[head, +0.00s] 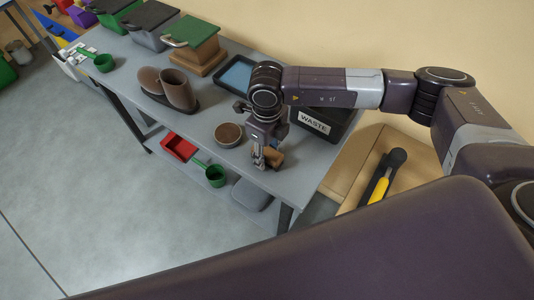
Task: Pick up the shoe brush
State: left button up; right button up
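A small brown object that looks like the shoe brush (274,156) lies on the grey table near its front right edge, partly hidden by my gripper. My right gripper (259,162) points down right beside it, on its left side in the picture. The fingers are small and seen from above; I cannot tell whether they are open or shut, or whether they touch the brush. My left gripper is not in view.
A round brown tin (229,133) sits left of the gripper. A black bin marked WASTE (314,122) stands close behind it on the right.

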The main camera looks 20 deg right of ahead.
aim_at(267, 151)
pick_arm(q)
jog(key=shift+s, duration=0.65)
pick_arm(e)
jog(key=c, duration=0.9)
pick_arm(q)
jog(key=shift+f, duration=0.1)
pick_arm(e)
jog(key=shift+r, duration=0.1)
pick_arm(q)
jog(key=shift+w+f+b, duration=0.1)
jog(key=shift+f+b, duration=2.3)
jog(key=shift+b, duration=0.05)
pick_arm(e)
jog(key=shift+r, duration=9.95)
